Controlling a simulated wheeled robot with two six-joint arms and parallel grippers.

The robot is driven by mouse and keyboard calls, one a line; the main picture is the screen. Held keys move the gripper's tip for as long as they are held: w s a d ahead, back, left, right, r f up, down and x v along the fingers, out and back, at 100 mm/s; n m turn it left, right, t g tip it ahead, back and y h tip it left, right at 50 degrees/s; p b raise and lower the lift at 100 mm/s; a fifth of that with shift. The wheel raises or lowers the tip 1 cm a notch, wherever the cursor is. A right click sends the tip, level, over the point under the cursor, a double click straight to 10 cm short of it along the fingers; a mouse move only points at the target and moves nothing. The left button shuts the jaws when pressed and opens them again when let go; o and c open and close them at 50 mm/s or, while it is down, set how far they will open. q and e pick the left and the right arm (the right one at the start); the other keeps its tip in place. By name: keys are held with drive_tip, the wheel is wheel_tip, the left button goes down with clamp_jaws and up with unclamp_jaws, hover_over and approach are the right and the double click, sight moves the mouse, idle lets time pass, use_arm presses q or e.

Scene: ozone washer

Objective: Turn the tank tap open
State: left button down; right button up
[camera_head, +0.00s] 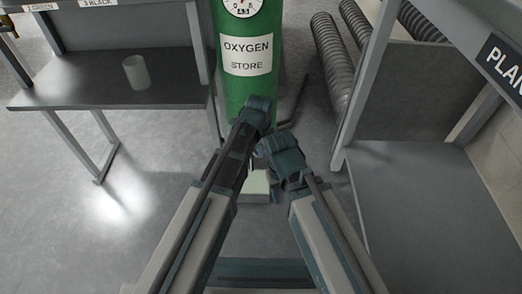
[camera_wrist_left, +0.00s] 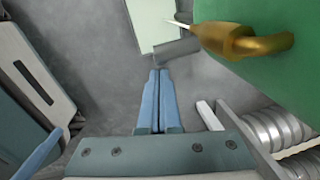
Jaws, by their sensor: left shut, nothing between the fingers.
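The green tank (camera_head: 245,85), lettered OXYGEN STORE, stands upright at the top centre of the head view, and part of it fills the upper right of the left wrist view (camera_wrist_left: 285,75). The brass tap (camera_wrist_left: 262,45) sticks out from the tank's side in the left wrist view; it is hidden in the head view. My left gripper (camera_wrist_left: 157,75) is shut and empty. Its fingertips are below and left of the tap in that view, apart from it. In the head view the left fingers are hidden. My right wrist is just right of my left one; its fingers are mostly hidden.
A pale green block (camera_head: 258,183) is on the floor near the tank's foot. A grey table (camera_head: 110,92) with a cup (camera_head: 136,72) stands at left. A grey bench (camera_head: 420,200) is at right. Coiled hoses (camera_head: 335,60) lie behind. Floor shows between the tank and left table.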

use_arm(q)
drive_tip(key=shift+r, duration=0.1)
idle(0.4)
wheel_tip(320, 180, up, 14)
drive_tip(key=s+p, duration=0.2)
drive_tip(key=p, duration=1.1)
drive_tip(key=shift+a+f+p, duration=0.15)
drive_tip(key=shift+f+p, duration=0.05)
drive_tip(key=shift+p, duration=0.15)
drive_tip(key=c, duration=1.4)
unclamp_jaws()
drive_tip(key=shift+a, duration=0.1)
drive_tip(key=o, duration=0.6)
drive_tip(key=a+m, duration=0.3)
drive_tip(key=shift+a+h, duration=0.1)
drive_tip(key=shift+h, duration=0.3)
drive_tip(key=shift+o, duration=0.2)
drive_tip(key=shift+a+r+m+t, duration=0.1)
drive_tip(key=shift+a+m+t, duration=0.2)
drive_tip(key=shift+a+m, duration=0.45)
drive_tip(key=shift+d, duration=0.1)
drive_tip(key=b+x, duration=1.3)
drive_tip(key=x, duration=0.1)
drive_tip(key=shift+d+r+b, duration=0.1)
drive_tip(key=shift+d+b, duration=0.1)
drive_tip(key=shift+b, duration=0.15)
drive_tip(key=shift+w, duration=0.1)
